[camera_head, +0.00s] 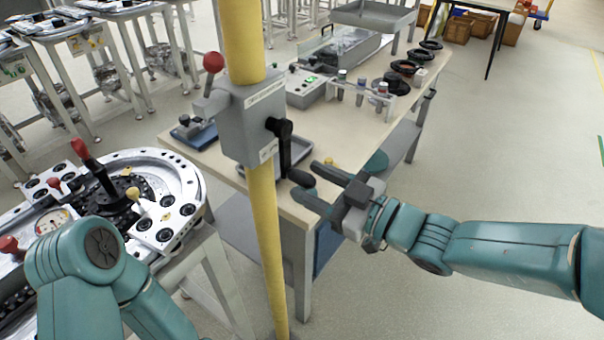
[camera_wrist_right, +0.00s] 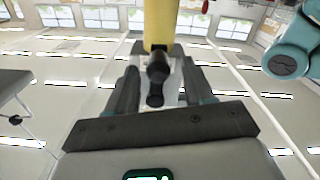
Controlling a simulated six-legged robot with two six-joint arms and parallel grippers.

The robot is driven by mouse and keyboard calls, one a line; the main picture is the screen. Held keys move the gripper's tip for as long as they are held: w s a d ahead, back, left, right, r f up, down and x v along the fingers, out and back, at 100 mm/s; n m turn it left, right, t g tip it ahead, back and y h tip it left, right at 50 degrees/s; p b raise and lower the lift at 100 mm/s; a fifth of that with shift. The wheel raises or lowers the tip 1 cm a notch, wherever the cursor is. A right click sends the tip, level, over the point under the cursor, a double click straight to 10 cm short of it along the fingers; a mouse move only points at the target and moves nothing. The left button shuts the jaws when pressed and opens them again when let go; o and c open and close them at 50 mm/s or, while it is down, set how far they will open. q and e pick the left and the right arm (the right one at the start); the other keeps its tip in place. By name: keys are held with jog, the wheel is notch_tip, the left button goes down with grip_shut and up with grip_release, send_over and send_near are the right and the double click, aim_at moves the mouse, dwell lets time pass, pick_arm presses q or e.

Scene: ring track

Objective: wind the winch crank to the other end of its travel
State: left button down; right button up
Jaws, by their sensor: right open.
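The winch is a grey box (camera_head: 243,118) on a yellow post (camera_head: 266,230). Its black crank arm (camera_head: 285,150) hangs down from the right side of the box and ends in a dark grip (camera_head: 301,178). My right gripper (camera_head: 308,180) is open, with one fingertip above and one below the grip's end. In the right wrist view the crank (camera_wrist_right: 157,78) sits between the two spread fingers of my right gripper (camera_wrist_right: 160,90), with gaps on both sides. My left arm shows at the lower left, but its gripper is out of view.
A red-knobbed lever (camera_head: 212,64) sticks out of the box's left side. Behind the post stands a workbench (camera_head: 340,135) with a tray, a rack and several black rings. A round machine table (camera_head: 175,185) with levers is at the left.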

jog(key=shift+x, duration=1.5)
grip_shut()
jog(key=shift+w+f, duration=0.1)
